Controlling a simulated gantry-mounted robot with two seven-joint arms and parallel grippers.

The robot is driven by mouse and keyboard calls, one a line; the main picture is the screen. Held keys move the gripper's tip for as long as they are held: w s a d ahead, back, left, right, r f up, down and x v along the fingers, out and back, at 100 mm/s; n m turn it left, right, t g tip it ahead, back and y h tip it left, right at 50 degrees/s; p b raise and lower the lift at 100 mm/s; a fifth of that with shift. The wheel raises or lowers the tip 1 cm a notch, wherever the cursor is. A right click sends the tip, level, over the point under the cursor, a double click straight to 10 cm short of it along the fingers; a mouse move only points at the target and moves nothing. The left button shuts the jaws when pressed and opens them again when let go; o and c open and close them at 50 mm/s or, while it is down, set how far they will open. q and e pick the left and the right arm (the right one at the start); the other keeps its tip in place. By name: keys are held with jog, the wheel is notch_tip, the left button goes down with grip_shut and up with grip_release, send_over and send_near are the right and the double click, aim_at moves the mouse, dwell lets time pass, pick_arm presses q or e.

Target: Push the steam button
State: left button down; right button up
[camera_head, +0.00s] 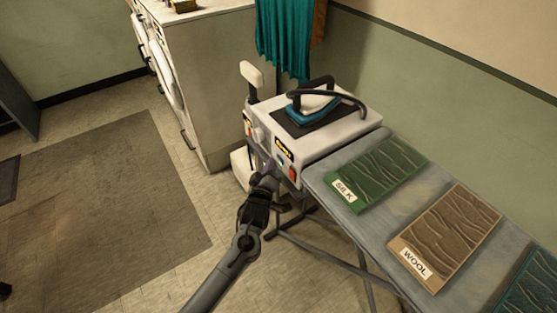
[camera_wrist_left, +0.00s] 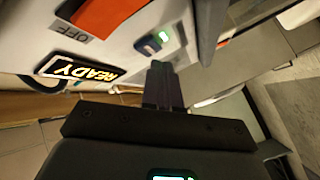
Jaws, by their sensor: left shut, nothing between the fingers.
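The white steam station (camera_head: 313,147) stands at the end of the ironing board, with a blue and black iron on top. Its front panel carries a lit READY sign (camera_wrist_left: 85,69) and a red switch (camera_wrist_left: 104,14) beside an OFF label. A small button-like fitting with a green light (camera_wrist_left: 154,41) sits on the panel; I cannot read a label saying it is the steam button. My left gripper (camera_head: 269,167) is shut and empty at the front panel. In the left wrist view its fingertips (camera_wrist_left: 162,70) are close to the green-lit fitting; contact cannot be told.
The ironing board (camera_head: 380,215) holds a green SILK cloth (camera_head: 376,172) and a brown WOOL cloth (camera_head: 449,235). A white cabinet or machine (camera_head: 208,75) stands behind, with teal cloth hanging beside it. Open floor with a dark mat (camera_head: 110,210) lies to the left.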

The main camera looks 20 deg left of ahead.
pick_arm(q)
jog(key=s+a+p, duration=0.4)
jog(key=shift+s, duration=0.25)
dwell(0.5)
